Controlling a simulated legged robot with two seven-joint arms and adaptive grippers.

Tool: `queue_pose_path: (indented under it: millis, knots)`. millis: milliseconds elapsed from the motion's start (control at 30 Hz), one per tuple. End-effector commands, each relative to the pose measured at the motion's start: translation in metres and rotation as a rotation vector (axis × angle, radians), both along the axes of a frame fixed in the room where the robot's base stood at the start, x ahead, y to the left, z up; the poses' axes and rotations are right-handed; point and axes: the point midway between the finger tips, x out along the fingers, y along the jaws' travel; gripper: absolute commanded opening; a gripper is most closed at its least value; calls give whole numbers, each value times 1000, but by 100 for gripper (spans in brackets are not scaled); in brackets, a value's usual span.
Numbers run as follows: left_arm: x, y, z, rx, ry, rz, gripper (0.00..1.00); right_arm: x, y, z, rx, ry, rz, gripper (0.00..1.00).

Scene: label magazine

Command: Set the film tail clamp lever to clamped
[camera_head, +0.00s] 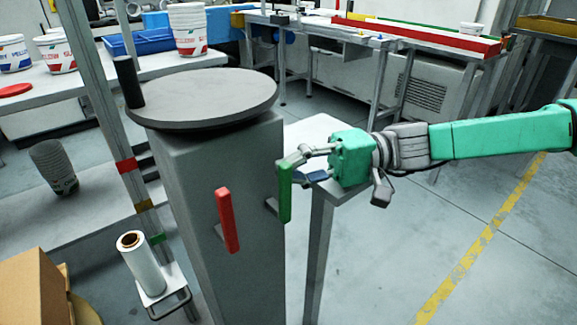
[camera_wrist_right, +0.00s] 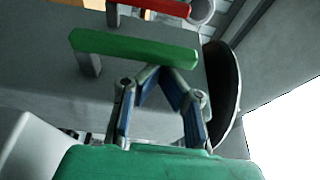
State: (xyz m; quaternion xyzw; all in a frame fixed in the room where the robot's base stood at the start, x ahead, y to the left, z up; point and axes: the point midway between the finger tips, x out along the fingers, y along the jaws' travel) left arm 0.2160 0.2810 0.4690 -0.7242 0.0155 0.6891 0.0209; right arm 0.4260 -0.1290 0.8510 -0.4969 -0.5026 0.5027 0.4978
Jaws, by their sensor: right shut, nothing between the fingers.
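A green lever (camera_head: 284,191) stands on the right face of a grey pillar (camera_head: 215,260), upright in the head view. A red lever (camera_head: 227,220) is mounted to its left, slightly tilted. I cannot tell which is the film tail clamp lever; no marking is readable. My right gripper (camera_head: 294,168) is beside the upper part of the green lever, shut and empty. In the right wrist view its fingertips (camera_wrist_right: 160,76) meet close to the right end of the green lever (camera_wrist_right: 140,48); contact cannot be told. The red lever (camera_wrist_right: 165,7) lies beyond. My left gripper is out of view.
A round grey turntable (camera_head: 205,98) tops the pillar. A film roll (camera_head: 140,263) stands on a small bracket at lower left, near a striped post (camera_head: 103,100). A cardboard box (camera_head: 32,290) is at far left. A grey table leg (camera_head: 319,250) stands below my right gripper. Floor at right is clear.

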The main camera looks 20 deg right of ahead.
Motion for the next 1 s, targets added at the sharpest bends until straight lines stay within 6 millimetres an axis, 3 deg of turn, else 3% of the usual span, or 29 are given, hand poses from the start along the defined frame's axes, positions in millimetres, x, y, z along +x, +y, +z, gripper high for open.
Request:
queue_pose_path:
  millis: [1000]
  knots:
    - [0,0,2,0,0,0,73,-29,-10,-11,1,0,2,0]
